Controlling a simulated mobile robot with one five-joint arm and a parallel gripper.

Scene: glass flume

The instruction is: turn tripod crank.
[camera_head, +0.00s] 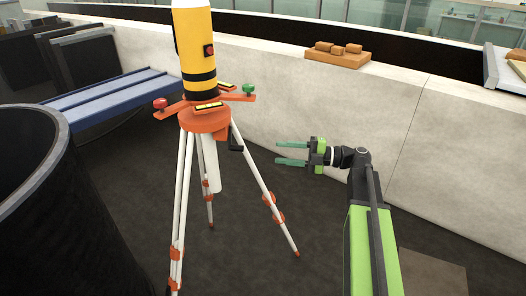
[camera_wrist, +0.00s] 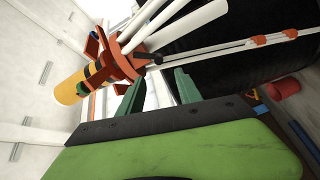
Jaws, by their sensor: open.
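The tripod (camera_head: 204,120) stands left of centre in the head view, with an orange head, white legs and a yellow and black instrument (camera_head: 196,50) on top. Its small dark crank (camera_head: 236,143) sticks out on the right side of the head. My gripper (camera_head: 279,153) is open and empty, to the right of the crank and apart from it, fingers pointing left. In the wrist view the tripod head (camera_wrist: 118,60) appears tilted beyond the open fingers (camera_wrist: 158,78). A dark part, probably the crank (camera_wrist: 152,58), shows just past the fingertips.
A large dark cylinder (camera_head: 35,190) fills the left foreground. A blue bench-like beam (camera_head: 110,95) lies behind the tripod. A pale wall (camera_head: 310,105) runs behind, with wooden blocks on a board (camera_head: 338,58) on top. The tripod's right leg (camera_head: 265,190) slants below my gripper.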

